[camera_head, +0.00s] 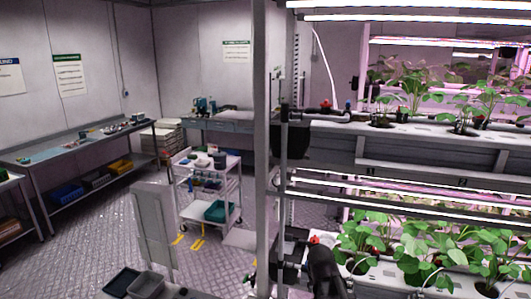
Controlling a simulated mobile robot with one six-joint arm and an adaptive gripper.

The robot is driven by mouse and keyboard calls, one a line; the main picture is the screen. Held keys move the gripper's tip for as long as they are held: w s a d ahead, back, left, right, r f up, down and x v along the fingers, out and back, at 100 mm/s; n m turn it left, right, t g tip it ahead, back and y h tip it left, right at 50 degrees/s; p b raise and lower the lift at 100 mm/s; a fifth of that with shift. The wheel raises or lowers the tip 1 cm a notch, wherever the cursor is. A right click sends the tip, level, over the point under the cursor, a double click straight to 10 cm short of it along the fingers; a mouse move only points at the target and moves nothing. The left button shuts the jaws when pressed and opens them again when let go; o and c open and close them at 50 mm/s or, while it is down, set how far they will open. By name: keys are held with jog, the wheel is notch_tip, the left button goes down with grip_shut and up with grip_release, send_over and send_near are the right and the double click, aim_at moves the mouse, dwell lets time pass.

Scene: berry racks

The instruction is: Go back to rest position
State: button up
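No gripper can be made out in the head view. A dark rounded shape at the bottom edge, in front of the lower rack shelf, may be part of my arm, but I cannot tell. The berry rack fills the right side. Its upper trough (430,133) and lower trough (385,278) hold green leafy plants, such as the upper plant (415,92) and the lower plant (430,240). A few small red spots show among the lower leaves.
A grey rack post (263,120) stands upright near the middle. A white trolley (207,190) stands on the floor behind it. A workbench (70,150) lines the left wall. Dark trays (121,282) sit at the bottom edge. The patterned floor (100,225) is open at left.

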jog(key=s+f+n+g+y+b, duration=0.1)
jog(key=s+f+n+g+b, duration=0.1)
jog(key=s+f+b, duration=0.7)
jog(key=shift+s+f+n+g, duration=0.45)
jog(key=shift+s+f, duration=0.5)
jog(key=shift+s, duration=0.35)
